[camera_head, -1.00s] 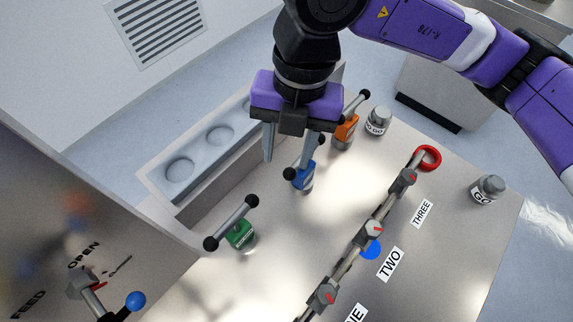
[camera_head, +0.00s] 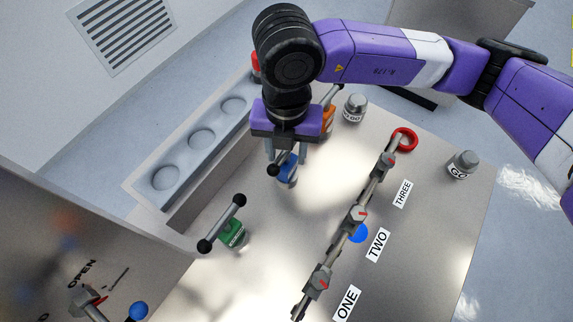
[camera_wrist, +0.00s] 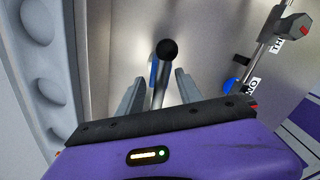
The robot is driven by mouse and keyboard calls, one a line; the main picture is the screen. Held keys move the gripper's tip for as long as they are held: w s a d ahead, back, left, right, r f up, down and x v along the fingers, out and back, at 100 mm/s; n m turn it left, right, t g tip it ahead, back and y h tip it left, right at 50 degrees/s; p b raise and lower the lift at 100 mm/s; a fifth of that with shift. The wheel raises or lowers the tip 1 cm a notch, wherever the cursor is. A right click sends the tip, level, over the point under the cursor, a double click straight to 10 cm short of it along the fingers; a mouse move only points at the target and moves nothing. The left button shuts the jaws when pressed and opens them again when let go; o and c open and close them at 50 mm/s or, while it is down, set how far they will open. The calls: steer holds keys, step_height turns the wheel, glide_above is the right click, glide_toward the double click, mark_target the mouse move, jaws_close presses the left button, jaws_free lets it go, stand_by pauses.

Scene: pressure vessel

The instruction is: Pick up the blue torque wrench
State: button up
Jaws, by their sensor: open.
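The blue torque wrench (camera_head: 287,172) stands on the metal table, partly hidden behind my gripper in the head view. It has a blue body and a grey cross handle with black ball ends. My gripper (camera_head: 284,155) is over it, pointing down.
A green wrench (camera_head: 233,234) stands to the lower left and an orange one (camera_head: 328,121) close behind to the right. A grey rack (camera_head: 182,203) with round recesses lies left. A pipe with valves (camera_head: 359,215) runs along the right. Two grey weights (camera_head: 354,108) (camera_head: 462,164) stand farther out.

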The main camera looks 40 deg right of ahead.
jaws_close()
steer(key=shift+r, duration=0.1)
stand_by(1.2)
